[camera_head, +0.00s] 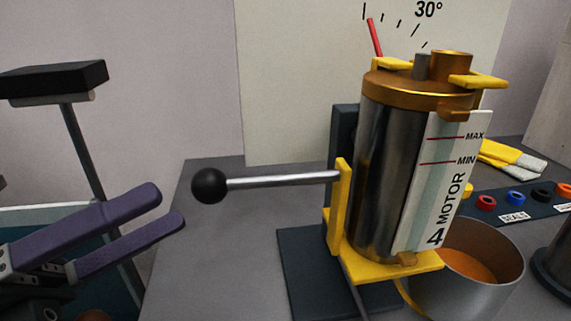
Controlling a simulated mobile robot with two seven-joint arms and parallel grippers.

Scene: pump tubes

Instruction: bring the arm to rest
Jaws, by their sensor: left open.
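My left gripper (168,208) is at the left of the head view, with its two purple fingers apart and nothing between them. A lever with a black ball knob (209,186) and a steel rod (285,180) points left from a yellow bracket (342,205). The gripper is left of the knob and apart from it. The bracket carries a tilted metal cylinder (387,170) with a gold cap and a label reading "4 MOTOR" with MAX and MIN lines. My right gripper is not in view.
A metal cup (490,285) with orange-brown contents stands under the cylinder at right. A strip with coloured seals (512,215) and yellow gloves (510,157) lie behind it. A panel (300,80) with a red pointer (374,37) and a 30° mark stands behind. Bare bench (215,255) lies below the knob.

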